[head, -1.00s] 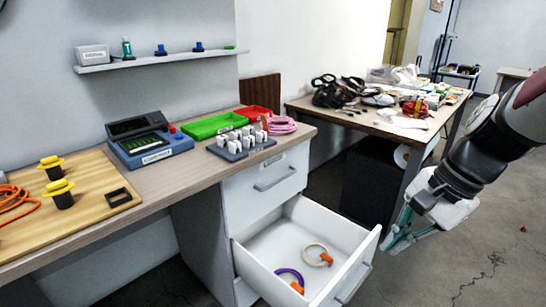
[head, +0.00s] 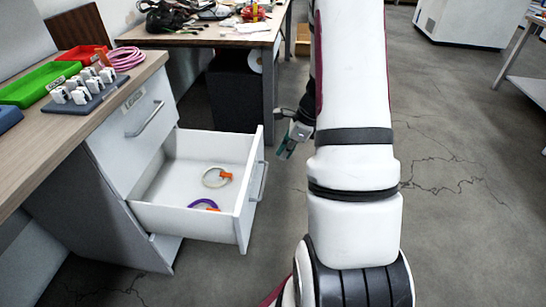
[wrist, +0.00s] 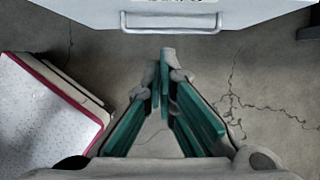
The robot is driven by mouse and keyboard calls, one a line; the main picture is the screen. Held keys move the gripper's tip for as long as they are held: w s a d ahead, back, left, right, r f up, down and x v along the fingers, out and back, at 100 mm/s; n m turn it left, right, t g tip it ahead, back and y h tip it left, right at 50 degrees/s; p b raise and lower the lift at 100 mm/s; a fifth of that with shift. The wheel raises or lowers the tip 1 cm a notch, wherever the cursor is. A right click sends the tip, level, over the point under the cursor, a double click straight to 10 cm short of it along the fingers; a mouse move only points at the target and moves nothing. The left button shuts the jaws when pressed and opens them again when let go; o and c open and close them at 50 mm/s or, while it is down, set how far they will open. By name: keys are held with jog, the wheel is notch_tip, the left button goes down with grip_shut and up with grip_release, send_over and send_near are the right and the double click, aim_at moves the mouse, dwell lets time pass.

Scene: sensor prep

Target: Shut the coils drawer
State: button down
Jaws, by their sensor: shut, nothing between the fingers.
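The open lower drawer (head: 237,215) is white and pulled well out of the cabinet under the bench. Inside lie a cream coil with an orange tie (head: 212,179) and a purple coil with an orange piece (head: 203,204), partly hidden by the drawer's side wall. My gripper (head: 286,150) is beyond and to the right of the drawer front, apart from it in the head view. In the wrist view my gripper (wrist: 167,55) has its green fingers brought together, empty, over floor. A white drawer front with a bar handle (wrist: 170,27) crosses the top; its label is cut off.
A shut upper drawer (head: 140,125) is above the open one. The bench (head: 110,115) holds a red bin (head: 82,54), a green bin (head: 40,84) and a rack of white parts (head: 83,92). A cluttered table (head: 215,38) stands behind.

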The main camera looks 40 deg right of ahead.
jog(key=shift+w+a+f+b, duration=0.7)
jog(key=shift+w+f, duration=0.25)
jog(key=shift+f, duration=0.35)
jog(key=shift+w+a+f+b, duration=0.55)
jog(key=shift+w+a+f, duration=0.3)
jog(key=shift+f, duration=0.45)
jog(key=shift+w+a+f+b, duration=0.65)
jog(key=shift+w+f, duration=0.35)
jog(key=shift+f, duration=0.3)
jog(key=shift+w+a, duration=0.1)
jog(key=w+a+p, duration=0.3)
jog(key=w+a, duration=0.6)
jog(key=w, duration=0.3)
jog(key=w+a+p, duration=0.3)
jog(key=w+a, duration=0.7)
jog(key=w, duration=0.2)
jog(key=shift+w, duration=0.25)
